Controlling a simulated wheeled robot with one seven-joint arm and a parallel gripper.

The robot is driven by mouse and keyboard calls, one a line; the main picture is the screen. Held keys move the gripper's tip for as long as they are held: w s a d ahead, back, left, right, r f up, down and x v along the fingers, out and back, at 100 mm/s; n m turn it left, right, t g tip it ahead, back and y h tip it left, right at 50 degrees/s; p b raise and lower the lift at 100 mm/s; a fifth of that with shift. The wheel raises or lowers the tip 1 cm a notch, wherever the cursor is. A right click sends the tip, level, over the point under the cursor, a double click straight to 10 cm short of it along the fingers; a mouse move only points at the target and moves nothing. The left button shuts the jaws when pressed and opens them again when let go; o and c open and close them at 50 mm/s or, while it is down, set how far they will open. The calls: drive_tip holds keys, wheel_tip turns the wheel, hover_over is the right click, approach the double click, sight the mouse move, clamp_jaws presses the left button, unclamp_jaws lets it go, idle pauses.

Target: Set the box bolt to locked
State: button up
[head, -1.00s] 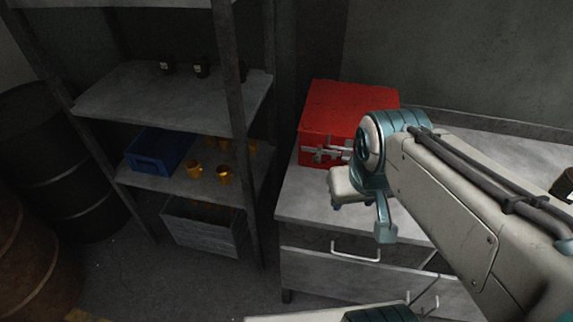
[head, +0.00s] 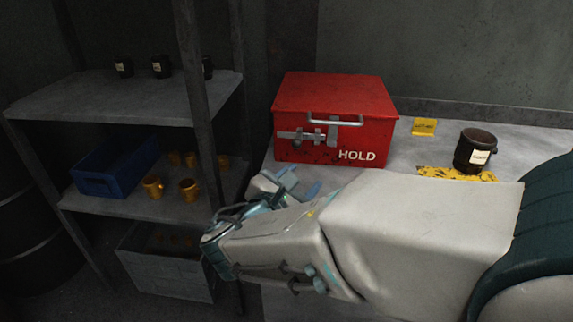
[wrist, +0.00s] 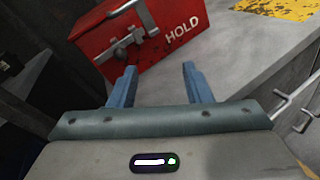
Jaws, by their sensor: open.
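A red box (head: 350,95) marked HOLD stands on the grey cabinet top, its front facing me. Its metal sliding bolt (head: 305,136) runs across the left part of the front, below a bar handle (head: 335,122). The bolt also shows in the wrist view (wrist: 126,43); I cannot tell from its look whether it is locked. My gripper (wrist: 157,75) is open and empty, its two blue fingers pointing toward the box front and apart from it. In the head view my gripper (head: 300,190) is low in front of the box, partly hidden by my wrist.
A black mug (head: 474,150) stands by a yellow marked patch (head: 440,173) right of the box, with a small yellow sign (head: 424,127) behind. A shelf rack on the left holds a blue bin (head: 115,168) and orange mugs (head: 188,189). Drawer handles (wrist: 295,100) jut from the cabinet front.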

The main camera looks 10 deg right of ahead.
sight(295, 146)
drive_tip(key=w+a+f+n+t+y+b, duration=0.2)
drive_tip(key=a+n+t, duration=0.1)
drive_tip(key=a+n, duration=0.15)
drive_tip(key=shift+m, duration=0.25)
drive_tip(key=x, duration=0.8)
drive_tip(key=r+x, duration=0.1)
drive_tip(key=x, duration=0.4)
drive_tip(key=shift+w+b, duration=0.15)
drive_tip(key=shift+b, duration=0.25)
drive_tip(key=shift+r, duration=0.1)
clamp_jaws()
